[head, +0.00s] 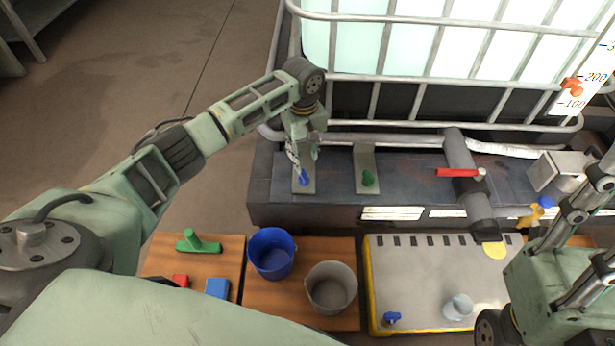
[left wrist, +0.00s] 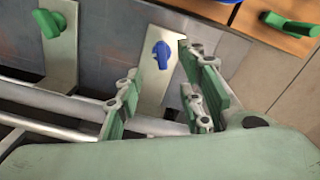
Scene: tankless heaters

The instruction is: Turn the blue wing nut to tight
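The blue wing nut (head: 303,179) sits on a pale metal plate (head: 307,187) on the dark pallet below the caged tank. In the left wrist view the blue wing nut (left wrist: 161,54) shows on its plate (left wrist: 155,84), ahead of and between the fingers. My left gripper (head: 301,160) is above the nut in the head view. In the left wrist view the left gripper's fingers (left wrist: 158,80) are spread apart with nothing between them. I cannot tell whether a finger touches the nut. My right gripper's arm is at the right edge of the head view; its fingertips are not clearly visible.
A green wing nut (head: 368,179) sits on a second plate to the right. A red-handled valve pipe (head: 465,172) stands further right. Blue (head: 271,253) and grey (head: 331,288) buckets, a green T-shaped piece (head: 197,243) and a yellow-edged tray (head: 440,275) are in front. Cage bars rise behind.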

